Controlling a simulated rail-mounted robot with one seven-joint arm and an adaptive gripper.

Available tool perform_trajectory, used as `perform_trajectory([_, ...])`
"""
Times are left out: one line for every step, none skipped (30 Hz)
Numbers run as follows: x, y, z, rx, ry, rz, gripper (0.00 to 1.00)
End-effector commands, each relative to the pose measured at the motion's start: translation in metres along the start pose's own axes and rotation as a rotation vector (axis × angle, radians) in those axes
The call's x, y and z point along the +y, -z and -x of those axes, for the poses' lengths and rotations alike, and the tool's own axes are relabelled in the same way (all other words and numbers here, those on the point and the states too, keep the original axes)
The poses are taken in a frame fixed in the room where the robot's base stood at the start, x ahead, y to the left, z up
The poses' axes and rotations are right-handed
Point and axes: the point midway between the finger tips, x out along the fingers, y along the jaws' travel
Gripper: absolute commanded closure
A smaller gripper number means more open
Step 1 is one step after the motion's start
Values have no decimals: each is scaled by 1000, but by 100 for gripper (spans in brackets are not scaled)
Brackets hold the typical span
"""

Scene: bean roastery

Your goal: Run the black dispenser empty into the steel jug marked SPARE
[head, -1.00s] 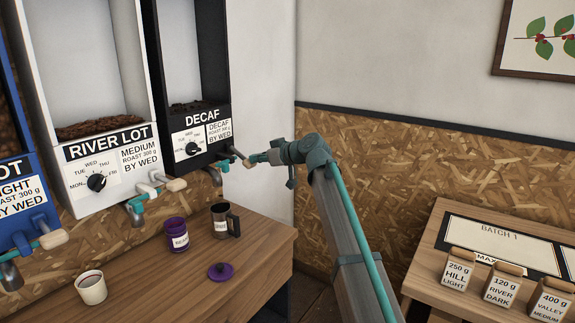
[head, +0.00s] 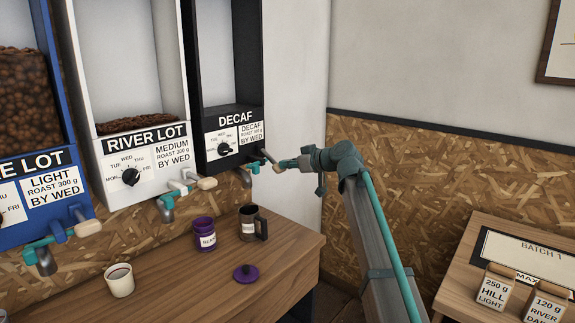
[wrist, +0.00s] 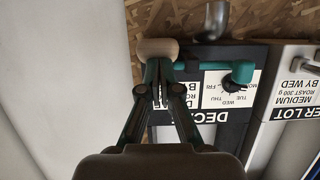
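The black dispenser (head: 229,135), marked DECAF, hangs at the right end of the row. No beans show in its window now. Its tap lever ends in a pale wooden knob (head: 278,168), also large in the wrist view (wrist: 157,49). My gripper (head: 287,164) is at this knob. In the wrist view its fingers (wrist: 160,80) are closed together, their tips against the knob, not spread around it. The steel jug (head: 247,229) stands upright on the bench roughly below the black dispenser's spout (head: 246,177). Its label is too small to read, and its inside looks dark.
A purple canister (head: 205,236), its purple lid (head: 246,273) and a pale cup (head: 120,283) stand on the bench (head: 190,290). The white River Lot dispenser (head: 147,165) and a blue one (head: 45,200) hang to the left. Labelled bags stand on a right-hand table (head: 460,275).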

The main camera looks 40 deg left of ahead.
Motion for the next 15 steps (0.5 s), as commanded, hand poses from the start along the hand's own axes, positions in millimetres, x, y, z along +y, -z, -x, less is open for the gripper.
perform_trajectory([-1,-2,2,-7,3,0,100])
perform_trajectory([-1,0,4,-6,3,0,100])
perform_trajectory([-1,3,7,-5,2,0,100])
perform_trajectory([0,6,10,-4,1,0,100])
perform_trajectory([0,9,14,-3,0,0,100])
perform_trajectory([0,14,19,-1,-2,0,100])
perform_trajectory([1,18,23,0,-3,0,100])
perform_trajectory([1,22,28,1,-4,1,100])
perform_trajectory([2,28,35,2,-5,1,100])
perform_trajectory([2,25,42,2,-6,0,100])
perform_trajectory([1,22,49,2,-6,0,100])
perform_trajectory([1,21,57,3,-6,0,100])
perform_trajectory([1,21,64,3,-6,0,100])
perform_trajectory([1,21,70,4,-6,0,100])
perform_trajectory([1,21,79,4,-7,0,100])
